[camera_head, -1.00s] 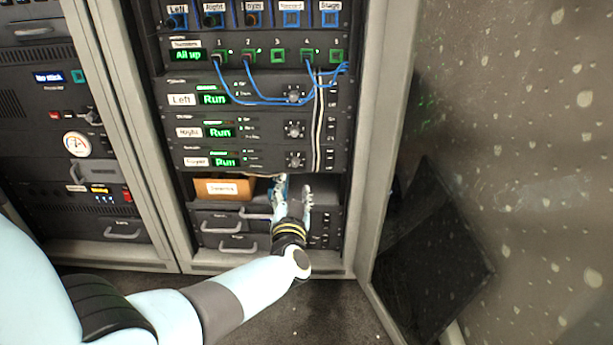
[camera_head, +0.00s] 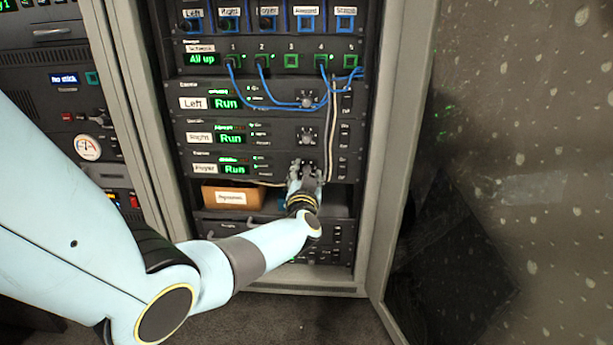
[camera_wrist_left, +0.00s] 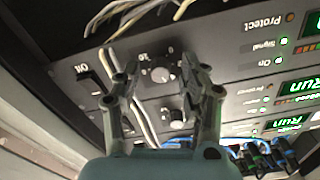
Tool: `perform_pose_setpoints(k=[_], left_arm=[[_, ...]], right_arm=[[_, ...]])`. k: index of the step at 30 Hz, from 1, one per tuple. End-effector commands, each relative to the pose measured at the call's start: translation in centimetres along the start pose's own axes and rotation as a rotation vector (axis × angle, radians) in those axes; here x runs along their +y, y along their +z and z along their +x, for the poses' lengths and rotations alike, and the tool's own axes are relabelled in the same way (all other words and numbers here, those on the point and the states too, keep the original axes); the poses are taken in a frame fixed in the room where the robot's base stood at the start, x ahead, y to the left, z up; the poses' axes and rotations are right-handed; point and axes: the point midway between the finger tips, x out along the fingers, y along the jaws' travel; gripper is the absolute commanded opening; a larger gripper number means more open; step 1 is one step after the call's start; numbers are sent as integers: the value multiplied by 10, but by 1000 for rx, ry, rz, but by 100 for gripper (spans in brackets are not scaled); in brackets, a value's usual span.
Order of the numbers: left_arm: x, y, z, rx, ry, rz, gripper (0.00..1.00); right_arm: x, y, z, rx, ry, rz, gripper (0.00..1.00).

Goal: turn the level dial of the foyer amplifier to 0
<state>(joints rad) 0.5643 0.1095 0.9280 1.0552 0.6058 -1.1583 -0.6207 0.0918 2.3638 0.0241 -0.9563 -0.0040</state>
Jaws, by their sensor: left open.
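The foyer amplifier (camera_head: 205,169) is the lowest of three stacked amplifiers, with a green Run display. My left gripper (camera_head: 306,170) is in front of its right part and hides its level dial in the head view. My right gripper is not in view.
The right amplifier (camera_head: 201,138) and left amplifier (camera_head: 194,103) sit above, with similar dials. White cables (camera_wrist_left: 145,118) run close beside one finger. Blue cables (camera_head: 270,103) hang higher up. A cardboard box (camera_head: 226,196) stands in the bay below. The cabinet's side frame (camera_head: 383,170) borders the right.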

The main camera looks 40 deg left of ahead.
Motion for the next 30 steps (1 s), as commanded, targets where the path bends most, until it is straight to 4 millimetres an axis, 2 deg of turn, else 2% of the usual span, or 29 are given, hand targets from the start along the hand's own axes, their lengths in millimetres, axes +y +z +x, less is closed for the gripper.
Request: perform_pose_setpoints(k=[2, 12, 23, 30], left_arm=[[0, 0, 0, 0, 0, 0, 43], [0, 0, 0, 0, 0, 0, 0], [0, 0, 0, 0, 0, -28, 0], [0, 0, 0, 0, 0, -151, 0]], right_arm=[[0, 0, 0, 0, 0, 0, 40], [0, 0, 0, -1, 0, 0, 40], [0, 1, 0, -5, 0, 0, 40], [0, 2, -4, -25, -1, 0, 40]])
